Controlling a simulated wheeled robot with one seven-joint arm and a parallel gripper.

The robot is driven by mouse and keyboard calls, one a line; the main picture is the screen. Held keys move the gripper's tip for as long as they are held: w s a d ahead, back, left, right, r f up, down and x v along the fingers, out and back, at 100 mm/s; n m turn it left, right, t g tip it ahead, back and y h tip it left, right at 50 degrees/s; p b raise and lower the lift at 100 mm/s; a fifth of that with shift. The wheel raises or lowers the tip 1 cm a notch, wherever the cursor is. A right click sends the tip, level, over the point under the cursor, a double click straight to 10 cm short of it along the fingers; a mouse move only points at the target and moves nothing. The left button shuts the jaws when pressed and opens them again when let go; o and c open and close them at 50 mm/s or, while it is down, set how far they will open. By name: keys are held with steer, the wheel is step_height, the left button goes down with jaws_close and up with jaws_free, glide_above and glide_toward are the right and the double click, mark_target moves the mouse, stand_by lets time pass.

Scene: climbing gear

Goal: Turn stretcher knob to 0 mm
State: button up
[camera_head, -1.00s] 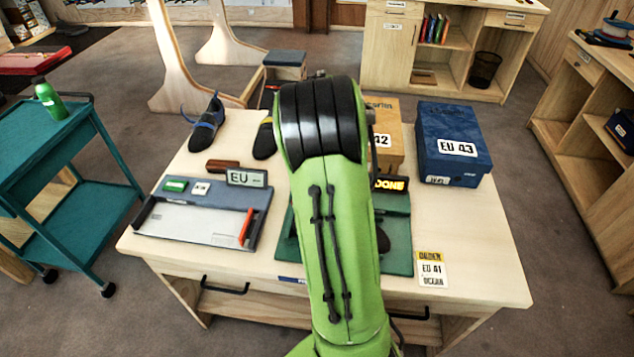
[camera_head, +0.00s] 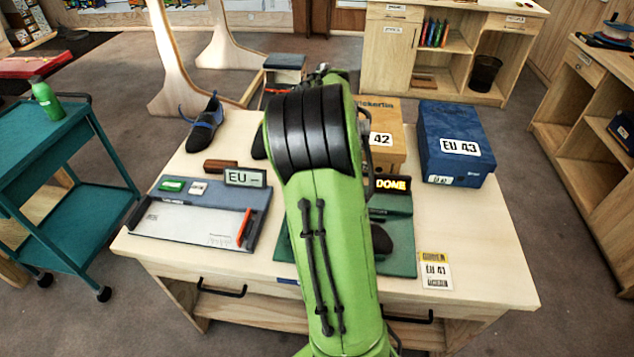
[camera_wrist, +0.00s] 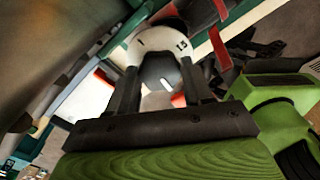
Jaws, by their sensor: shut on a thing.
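The stretcher knob (camera_wrist: 158,72) is dark with a white pointer mark, seen in the wrist view in front of a white dial (camera_wrist: 178,44). The dial reads 1 at upper left and 1.5 at upper right; other marks are hidden. The pointer mark lies on the side away from those numbers, and its exact reading cannot be told. My gripper (camera_wrist: 163,80) is shut on the knob, a finger on each side. In the head view my green arm covers the knob and much of the green stretcher base (camera_head: 402,258). A lit DONE sign (camera_head: 391,184) shows beside the arm.
A foot-measuring board (camera_head: 190,226) with an EU display (camera_head: 245,178) lies left on the table. A blue EU 43 box (camera_head: 455,145) and a tan box (camera_head: 385,135) stand behind. A climbing shoe (camera_head: 206,124) sits at back left. An EU 41 card (camera_head: 434,270) lies right.

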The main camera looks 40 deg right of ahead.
steer(key=shift+n, duration=0.6)
steer(key=shift+b, duration=0.3)
steer(key=o, duration=1)
steer(key=shift+o, duration=0.2)
step_height(320, 180, up, 16)
steer(key=p, duration=0.6)
steer(key=shift+p, duration=0.4)
steer(key=shift+f, duration=0.15)
